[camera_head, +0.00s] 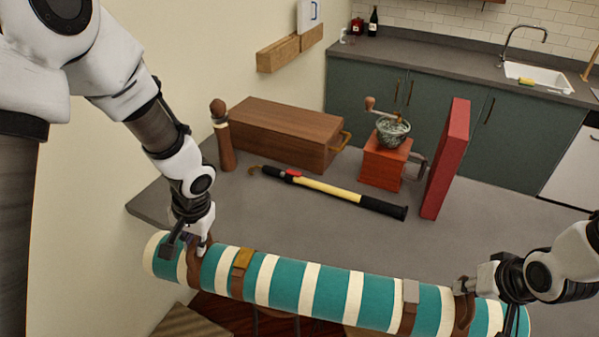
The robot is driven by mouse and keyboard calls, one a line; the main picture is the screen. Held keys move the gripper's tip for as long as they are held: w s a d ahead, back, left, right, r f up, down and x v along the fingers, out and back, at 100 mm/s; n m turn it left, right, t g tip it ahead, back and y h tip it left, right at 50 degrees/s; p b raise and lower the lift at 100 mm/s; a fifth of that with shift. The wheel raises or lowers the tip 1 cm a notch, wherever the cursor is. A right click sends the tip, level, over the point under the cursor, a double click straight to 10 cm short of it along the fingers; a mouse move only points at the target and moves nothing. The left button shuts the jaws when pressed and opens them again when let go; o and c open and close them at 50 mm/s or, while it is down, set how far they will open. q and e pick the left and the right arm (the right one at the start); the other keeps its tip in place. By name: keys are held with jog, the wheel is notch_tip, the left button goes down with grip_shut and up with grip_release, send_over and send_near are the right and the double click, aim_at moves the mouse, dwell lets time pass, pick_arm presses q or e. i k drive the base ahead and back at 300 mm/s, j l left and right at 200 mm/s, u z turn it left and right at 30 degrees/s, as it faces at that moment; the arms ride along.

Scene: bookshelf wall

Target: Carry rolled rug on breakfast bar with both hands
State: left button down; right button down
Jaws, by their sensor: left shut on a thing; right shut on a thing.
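The rolled rug (318,289) is a long roll with teal and cream stripes and brown straps. It lies across the bottom of the head view, in front of the near edge of the grey breakfast bar (285,213), with its right end lower in the picture. My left gripper (196,248) is shut on the rug near its left end, at a brown strap. My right gripper (466,290) is shut on the rug near its right end, beside another brown strap. The fingertips are partly hidden against the rug.
On the bar stand a wooden box (275,130), a pepper mill (222,140), a coffee grinder (385,160) and an upright red book (447,160). A black and yellow tool (330,188) lies before them. The bar's front is fairly clear. A sink counter (430,65) is behind.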

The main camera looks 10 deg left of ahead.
aim_at(297, 226)
jog(key=i+j, duration=0.25)
jog(key=i, duration=0.15)
jog(key=i+j, duration=0.3)
jog(key=i, duration=0.1)
